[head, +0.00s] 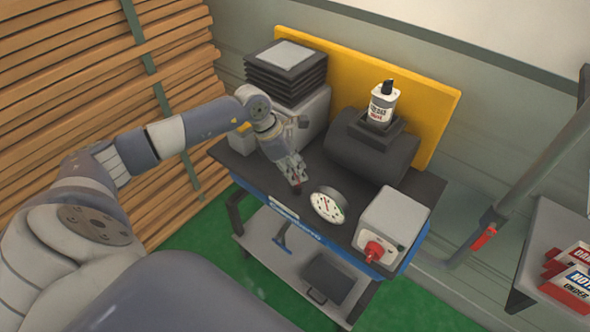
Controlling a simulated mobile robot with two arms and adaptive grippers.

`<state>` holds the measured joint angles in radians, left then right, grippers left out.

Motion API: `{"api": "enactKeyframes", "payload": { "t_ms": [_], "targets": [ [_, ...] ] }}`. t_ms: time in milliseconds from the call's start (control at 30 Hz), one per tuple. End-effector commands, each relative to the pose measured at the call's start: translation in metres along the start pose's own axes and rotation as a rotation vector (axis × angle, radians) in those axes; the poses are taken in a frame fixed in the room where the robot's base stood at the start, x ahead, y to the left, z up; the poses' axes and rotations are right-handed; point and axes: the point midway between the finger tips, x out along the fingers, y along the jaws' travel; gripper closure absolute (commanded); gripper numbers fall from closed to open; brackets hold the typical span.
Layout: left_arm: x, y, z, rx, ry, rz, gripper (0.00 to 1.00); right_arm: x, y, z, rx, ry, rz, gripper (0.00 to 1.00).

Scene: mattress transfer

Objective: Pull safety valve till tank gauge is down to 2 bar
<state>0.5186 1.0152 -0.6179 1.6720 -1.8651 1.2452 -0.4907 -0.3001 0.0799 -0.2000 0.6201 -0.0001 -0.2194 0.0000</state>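The round white tank gauge (327,205) stands on the dark cart top, near its front edge. Its dial faces up toward me; a red needle shows, but the numbers are too small to read. A dark cylindrical tank (362,152) lies behind it. My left gripper (297,184) points down just left of the gauge, apart from it. Its fingertips are close together at a small dark part by the cart's front edge. I cannot tell whether this part is the safety valve or whether the fingers hold it. My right gripper is out of view.
A grey box with a red knob (374,251) sits at the cart's right. A white bottle (382,103) stands on the tank. Stacked black trays (286,73) and a yellow back panel (430,112) stand behind. Wooden slats (60,60) line the left; a shelf (545,235) stands right.

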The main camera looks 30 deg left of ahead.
Motion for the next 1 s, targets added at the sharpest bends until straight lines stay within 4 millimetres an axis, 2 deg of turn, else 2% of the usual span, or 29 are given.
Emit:
{"api": "enactKeyframes", "payload": {
  "t_ms": [333,467,567,900,1000],
  "targets": [
    [-0.001,0.000,0.000,0.000,-0.001,0.001,0.58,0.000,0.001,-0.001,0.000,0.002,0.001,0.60],
    [-0.007,0.001,0.000,0.001,-0.001,0.003,0.58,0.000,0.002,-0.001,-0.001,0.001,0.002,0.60],
    [-0.022,0.002,0.000,0.002,-0.001,0.005,0.58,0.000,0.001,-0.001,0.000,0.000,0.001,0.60],
    [-0.093,0.001,0.000,0.000,-0.001,0.005,0.58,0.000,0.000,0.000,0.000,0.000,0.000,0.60],
    [-0.107,0.001,0.000,0.001,-0.002,0.004,0.58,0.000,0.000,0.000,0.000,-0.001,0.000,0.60]
  ]
}}
